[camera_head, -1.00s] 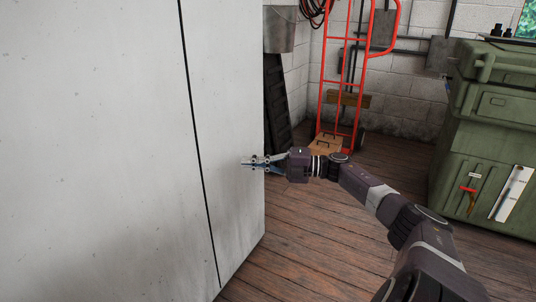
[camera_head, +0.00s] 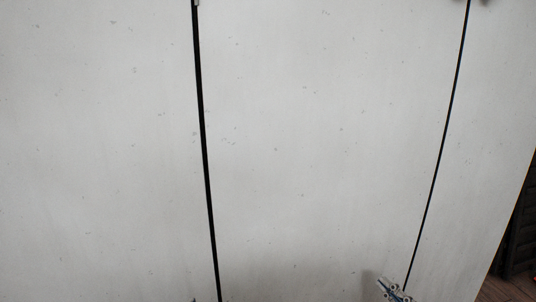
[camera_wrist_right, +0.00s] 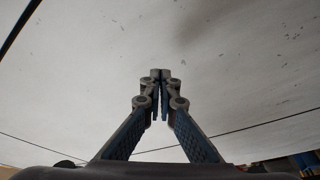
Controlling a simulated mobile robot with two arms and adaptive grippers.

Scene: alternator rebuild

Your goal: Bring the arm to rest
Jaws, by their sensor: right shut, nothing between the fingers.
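My right gripper (camera_head: 396,291) shows at the bottom edge of the head view, in front of a white panelled surface (camera_head: 320,130). Only its finger end is in the picture there; the rest of the arm is out of frame. In the right wrist view the gripper (camera_wrist_right: 160,76) has its fingertips together, with nothing between them. The white surface (camera_wrist_right: 240,50) fills most of that view beyond the fingertips. I cannot tell whether the fingertips touch it. My left gripper is not in view.
The white surface has dark vertical seams (camera_head: 205,150) and fills nearly all of the head view. Its right edge slants at the lower right, with a dark object (camera_head: 525,235) and a bit of wooden floor (camera_head: 505,290) beyond it.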

